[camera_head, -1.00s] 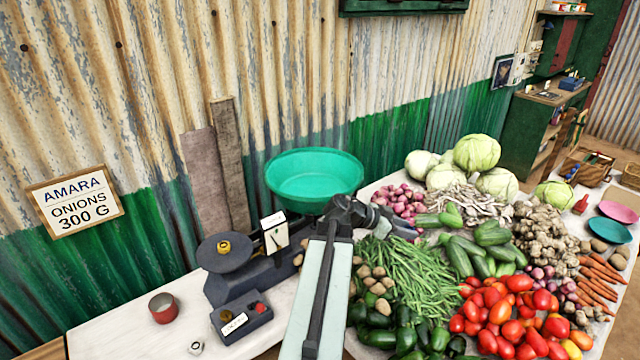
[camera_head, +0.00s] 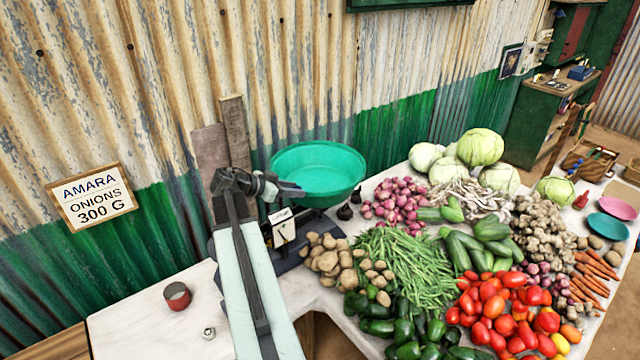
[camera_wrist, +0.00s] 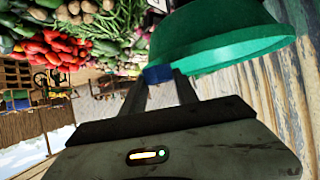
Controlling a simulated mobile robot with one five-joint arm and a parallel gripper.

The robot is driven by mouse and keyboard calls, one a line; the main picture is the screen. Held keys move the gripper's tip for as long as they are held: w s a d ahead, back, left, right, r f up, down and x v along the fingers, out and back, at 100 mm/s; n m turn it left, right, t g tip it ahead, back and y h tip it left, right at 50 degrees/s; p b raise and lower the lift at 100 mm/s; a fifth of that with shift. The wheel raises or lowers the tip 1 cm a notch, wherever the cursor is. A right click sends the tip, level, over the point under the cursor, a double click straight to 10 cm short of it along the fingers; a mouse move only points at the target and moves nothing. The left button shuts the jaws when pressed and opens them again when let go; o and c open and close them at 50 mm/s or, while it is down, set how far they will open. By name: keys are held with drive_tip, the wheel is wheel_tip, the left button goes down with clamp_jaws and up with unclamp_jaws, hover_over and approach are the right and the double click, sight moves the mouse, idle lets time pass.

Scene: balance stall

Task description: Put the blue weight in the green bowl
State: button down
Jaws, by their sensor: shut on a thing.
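The blue weight (camera_wrist: 158,74) shows between the fingertips of my gripper (camera_wrist: 160,82) in the wrist view. My gripper is shut on it. In the head view my gripper (camera_head: 293,191) is at the near left side of the green bowl (camera_head: 318,172); the weight cannot be made out there. The green bowl sits on the balance scale, and its inside looks empty where it shows. In the wrist view the bowl (camera_wrist: 220,45) is close beside the weight. The weight is outside the bowl in that view. My arm hides much of the scale (camera_head: 284,228).
A red tin (camera_head: 177,296) and a small metal weight (camera_head: 208,333) stand on the white table at left. Potatoes (camera_head: 330,258), onions (camera_head: 398,203), green beans (camera_head: 410,265) and tomatoes (camera_head: 500,310) crowd the right. A corrugated wall stands behind the bowl.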

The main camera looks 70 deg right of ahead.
drive_tip(key=d+f+b, duration=0.1)
drive_tip(key=d, duration=0.4)
drive_tip(key=s+d+f+b, duration=0.1)
drive_tip(key=d+f+b, duration=0.1)
drive_tip(key=d, duration=0.3)
drive_tip(key=d+f+b, duration=0.2)
drive_tip(key=d, duration=0.3)
drive_tip(key=shift+s+f, duration=0.2)
drive_tip(key=shift+r, duration=0.2)
drive_tip(key=shift+f+b, duration=0.55)
drive_tip(key=shift+f, duration=0.1)
drive_tip(key=c, duration=1)
unclamp_jaws()
drive_tip(key=shift+o, duration=0.4)
drive_tip(key=shift+r, duration=0.15)
